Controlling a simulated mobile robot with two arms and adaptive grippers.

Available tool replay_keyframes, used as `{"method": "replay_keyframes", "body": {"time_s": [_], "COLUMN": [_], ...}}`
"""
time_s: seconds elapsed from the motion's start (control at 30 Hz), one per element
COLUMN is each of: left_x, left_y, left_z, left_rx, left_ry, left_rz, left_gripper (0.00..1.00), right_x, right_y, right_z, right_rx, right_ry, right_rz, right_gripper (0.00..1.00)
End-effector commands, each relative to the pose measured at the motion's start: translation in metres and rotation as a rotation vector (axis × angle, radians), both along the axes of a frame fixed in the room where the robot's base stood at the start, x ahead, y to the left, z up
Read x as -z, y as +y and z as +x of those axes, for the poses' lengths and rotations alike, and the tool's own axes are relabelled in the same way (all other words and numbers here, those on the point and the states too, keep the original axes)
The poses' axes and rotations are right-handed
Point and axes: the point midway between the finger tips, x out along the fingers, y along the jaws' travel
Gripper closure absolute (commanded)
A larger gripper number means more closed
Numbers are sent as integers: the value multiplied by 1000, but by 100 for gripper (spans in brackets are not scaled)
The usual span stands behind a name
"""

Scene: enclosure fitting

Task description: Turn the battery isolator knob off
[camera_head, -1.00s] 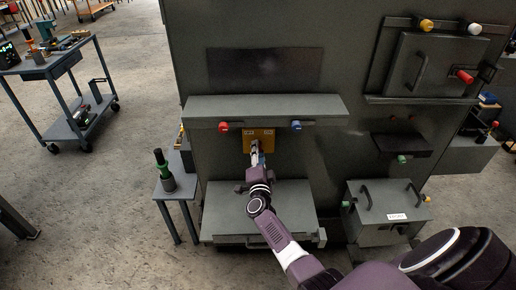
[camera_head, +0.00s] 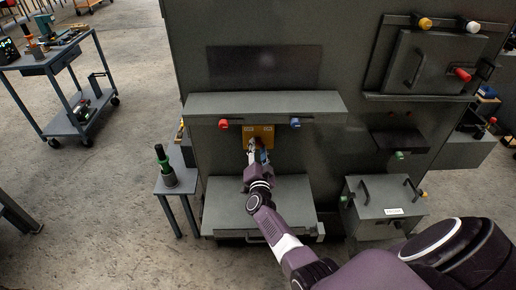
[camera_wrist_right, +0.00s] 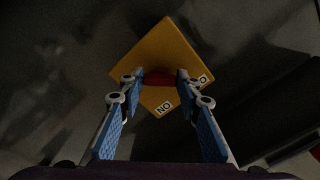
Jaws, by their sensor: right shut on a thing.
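The battery isolator is a yellow plate (camera_head: 266,131) on the dark enclosure front, under a grey ledge. In the right wrist view the plate (camera_wrist_right: 160,48) looks turned like a diamond, with a red knob (camera_wrist_right: 158,77) in its middle. An "ON" label (camera_wrist_right: 163,108) shows near its lower corner; another label at the right corner is partly hidden by a finger. My right gripper (camera_head: 257,152) reaches the plate, its blue-padded fingers (camera_wrist_right: 159,80) on either side of the knob, shut on it. The knob is mostly hidden in the head view. My left gripper is not in view.
A grey surface (camera_head: 232,205) juts out below. A small table with a green-topped object (camera_head: 163,160) stands left; a handled box (camera_head: 384,211) sits right.

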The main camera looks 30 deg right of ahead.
Motion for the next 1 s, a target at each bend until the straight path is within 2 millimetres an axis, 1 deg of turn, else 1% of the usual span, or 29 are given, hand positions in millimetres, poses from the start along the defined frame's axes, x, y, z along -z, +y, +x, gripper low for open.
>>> {"method": "replay_keyframes", "body": {"time_s": [0.03,0.2,0.23,0.3,0.4,0.63,0.77,0.87,1.0], "left_x": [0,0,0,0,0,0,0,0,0], "left_y": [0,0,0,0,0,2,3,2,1], "left_z": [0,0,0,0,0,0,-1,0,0], "left_rx": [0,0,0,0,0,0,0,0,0], "left_ry": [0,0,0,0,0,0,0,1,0], "left_rz": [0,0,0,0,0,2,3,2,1], "left_gripper": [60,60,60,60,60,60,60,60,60], "right_x": [3,3,3,3,2,1,1,2,3], "right_y": [1,1,1,1,1,0,3,9,21], "right_z": [-1,-1,-1,-1,-1,0,-4,-13,-33], "right_rx": [-2,-2,-2,-2,-2,-1,-1,-2,-1], "right_ry": [6,6,6,6,5,2,1,2,3], "right_rz": [-1,-1,-1,-1,-1,-1,1,0,2], "right_gripper": [93,93,67,60,51,51,51,51,51]}}
